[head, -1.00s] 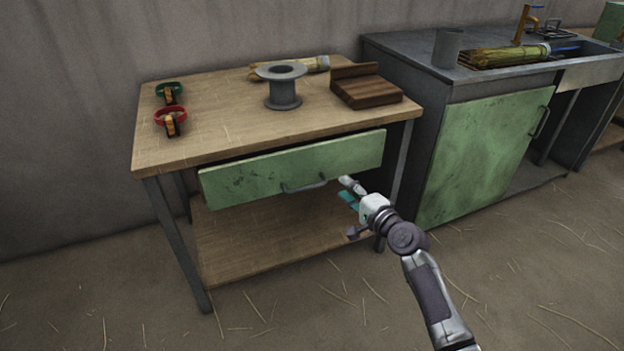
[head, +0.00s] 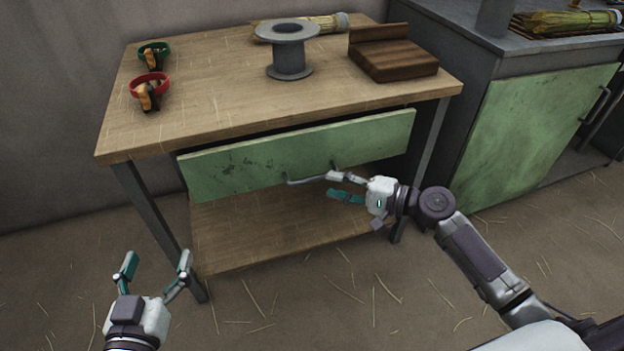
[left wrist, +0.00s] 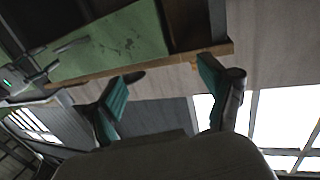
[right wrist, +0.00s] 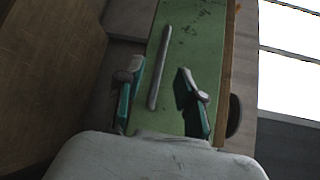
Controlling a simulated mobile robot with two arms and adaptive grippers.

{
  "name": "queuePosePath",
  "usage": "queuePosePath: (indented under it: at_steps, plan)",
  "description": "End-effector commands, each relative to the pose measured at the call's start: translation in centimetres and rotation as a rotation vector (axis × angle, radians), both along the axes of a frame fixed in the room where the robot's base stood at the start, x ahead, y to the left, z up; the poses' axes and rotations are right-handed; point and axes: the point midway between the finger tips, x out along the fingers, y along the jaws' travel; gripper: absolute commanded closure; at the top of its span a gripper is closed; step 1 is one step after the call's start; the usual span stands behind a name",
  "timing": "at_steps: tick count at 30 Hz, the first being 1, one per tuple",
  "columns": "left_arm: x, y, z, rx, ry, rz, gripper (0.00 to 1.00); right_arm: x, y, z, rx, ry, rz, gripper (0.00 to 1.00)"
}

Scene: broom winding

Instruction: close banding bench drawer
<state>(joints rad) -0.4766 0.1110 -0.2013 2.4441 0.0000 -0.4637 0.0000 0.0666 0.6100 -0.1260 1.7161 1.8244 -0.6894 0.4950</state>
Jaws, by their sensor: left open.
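The banding bench drawer has a scuffed green front (head: 240,163) and stands pulled out below the wooden bench top, with a dark gap above it. Its grey bar handle (head: 305,180) is low on the front and also shows in the right wrist view (right wrist: 160,65). My right gripper (head: 338,184) is at the right part of the handle. Its fingers are apart, and in the right wrist view the handle lies ahead between them; contact is unclear. My left gripper (head: 156,260) is open and empty, in front of the bench's left front leg and below the drawer.
The bench top (head: 200,105) carries a grey spool (head: 289,62), a wooden block (head: 395,60), a broom head (head: 325,24), and red (head: 149,84) and green (head: 154,50) ring tools. A lower shelf (head: 230,235) is beneath. A green-door cabinet (head: 530,125) stands at right.

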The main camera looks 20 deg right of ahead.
Motion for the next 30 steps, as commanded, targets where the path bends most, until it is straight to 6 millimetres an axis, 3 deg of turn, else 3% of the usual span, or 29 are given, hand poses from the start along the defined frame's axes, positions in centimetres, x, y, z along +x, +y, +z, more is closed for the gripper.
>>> queuePosePath:
  at_steps: [9, 22, 30]
  plan:
    - [0.2, -0.4, 2.0, -0.030, -0.116, -0.007, 0.18, 3.7, 4.0, -0.7, 0.002, -0.001, 0.000, 0.63]
    - [0.2, -0.4, 2.5, -0.037, -0.144, -0.008, 0.18, 4.4, 4.8, -0.9, 0.000, 0.000, -0.002, 0.63]
    - [0.2, -0.4, 2.6, -0.038, -0.145, -0.008, 0.18, 4.4, 4.8, -0.9, 0.000, 0.000, -0.001, 1.00]
